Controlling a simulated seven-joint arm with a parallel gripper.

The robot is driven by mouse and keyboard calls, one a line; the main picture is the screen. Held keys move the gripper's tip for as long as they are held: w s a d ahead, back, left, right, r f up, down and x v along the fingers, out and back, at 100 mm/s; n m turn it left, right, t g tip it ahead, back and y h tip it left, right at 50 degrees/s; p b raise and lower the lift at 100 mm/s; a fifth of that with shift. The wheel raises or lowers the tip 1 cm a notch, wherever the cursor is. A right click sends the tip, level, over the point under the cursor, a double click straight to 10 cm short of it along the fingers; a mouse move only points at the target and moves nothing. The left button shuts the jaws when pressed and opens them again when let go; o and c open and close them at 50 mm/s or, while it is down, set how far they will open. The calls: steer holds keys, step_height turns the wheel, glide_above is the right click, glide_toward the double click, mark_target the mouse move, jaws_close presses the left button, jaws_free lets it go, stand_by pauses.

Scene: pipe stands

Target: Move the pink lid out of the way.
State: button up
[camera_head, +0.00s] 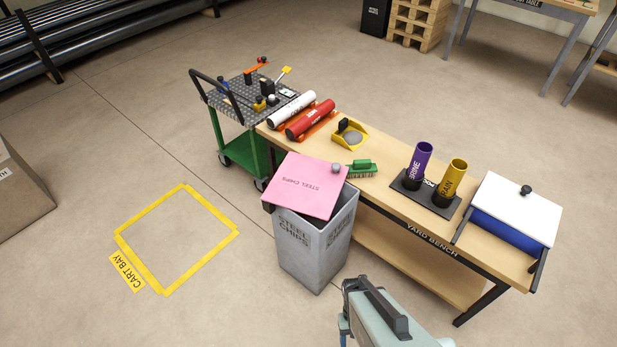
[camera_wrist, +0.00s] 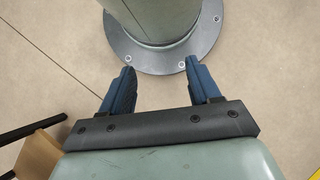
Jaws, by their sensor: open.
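The lid covers most of the bin's mouth, so I cannot see inside. My gripper is at the bottom edge of the head view, right of and nearer than the bin, apart from the lid. In the wrist view my gripper (camera_wrist: 160,69) is open and empty, its blue fingers spread above the floor by my base.
The yard bench (camera_head: 400,205) stands right behind the bin, holding a green brush (camera_head: 362,168), red and white tubes, upright purple and yellow tubes, and a white-lidded blue box (camera_head: 515,210). A green cart (camera_head: 240,150) stands behind left. The yellow-taped cart bay (camera_head: 178,238) is empty floor.

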steer(key=w+a+r+m+t+y, duration=0.25)
steer(key=w+a, duration=0.45)
steer(key=w, duration=0.4)
steer(key=w+a+r+m+t+y, duration=0.1)
steer(key=w+a+t+y, duration=0.15)
steer(key=w+a, duration=0.75)
steer(key=w+a+r+m+t+y, duration=0.1)
steer(key=w+a+r+t+y, duration=0.1)
steer(key=w+a+r, duration=0.55)
steer(key=w+a+r+m+t+y, duration=0.1)
steer(key=w+a+r, duration=0.3)
steer(key=w, duration=0.7)
steer(key=w+a+r+m+t+y, duration=0.2)
steer(key=w+a+r, duration=0.2)
steer(key=w+r, duration=0.45)
step_height(320, 180, up, 13)
steer(key=n+g+h, duration=0.3)
steer(key=n+h, duration=0.7)
steer(key=n, duration=1)
glide_above(335, 165)
step_height(335, 165, down, 13)
steer(key=shift+f, duration=0.2)
